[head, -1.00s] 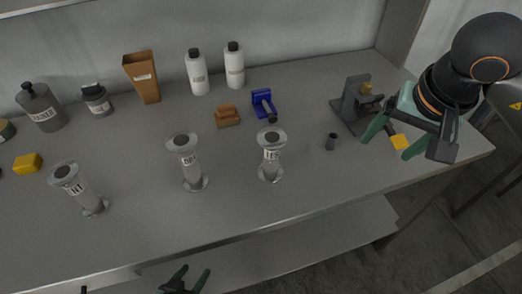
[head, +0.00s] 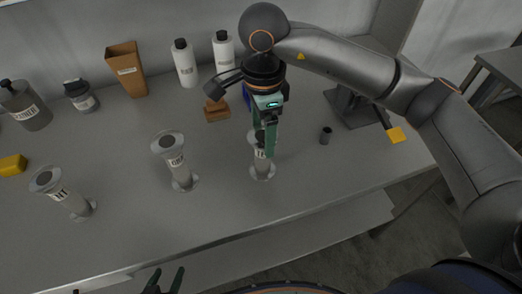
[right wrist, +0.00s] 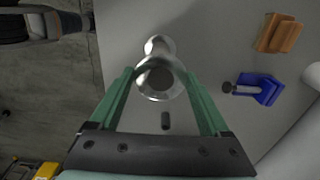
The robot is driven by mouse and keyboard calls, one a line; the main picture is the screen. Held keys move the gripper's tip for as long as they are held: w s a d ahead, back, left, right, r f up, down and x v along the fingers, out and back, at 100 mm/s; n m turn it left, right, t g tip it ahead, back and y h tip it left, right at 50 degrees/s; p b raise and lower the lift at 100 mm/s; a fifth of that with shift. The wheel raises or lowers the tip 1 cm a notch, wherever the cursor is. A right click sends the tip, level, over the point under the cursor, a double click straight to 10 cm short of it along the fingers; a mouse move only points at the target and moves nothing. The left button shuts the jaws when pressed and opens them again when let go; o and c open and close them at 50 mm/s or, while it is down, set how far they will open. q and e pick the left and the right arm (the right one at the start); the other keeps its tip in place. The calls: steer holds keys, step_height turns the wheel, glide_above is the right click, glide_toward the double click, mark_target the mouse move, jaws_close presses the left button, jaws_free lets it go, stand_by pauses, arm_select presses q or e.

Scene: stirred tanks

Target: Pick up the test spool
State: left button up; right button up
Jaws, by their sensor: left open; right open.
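The test spool (head: 262,170) is a grey flanged spool with a white label, standing upright on the bench. In the head view my right gripper (head: 268,145) hides most of its upper part and label. In the right wrist view the spool's round top with a dark centre (right wrist: 159,77) shows between the two green fingers of my right gripper (right wrist: 160,82), which is open. Whether the fingers touch the spool I cannot tell. My left gripper (head: 166,280) is open and empty at the bottom edge of the head view, in front of the bench.
Two similar spools stand to the left: a middle one (head: 175,161) and one further left (head: 66,193). Behind are an orange-brown block (head: 216,110), a blue holder (right wrist: 259,89) and white bottles (head: 185,64).

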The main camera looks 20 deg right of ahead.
mark_target(262, 153)
step_height(262, 153, down, 8)
steer(key=shift+r+p, duration=0.2)
steer(key=shift+p, duration=0.15)
steer(key=shift+c, duration=0.2)
steer(key=shift+r, duration=0.1)
steer(key=c, duration=1.1)
steer(key=shift+r, duration=0.1)
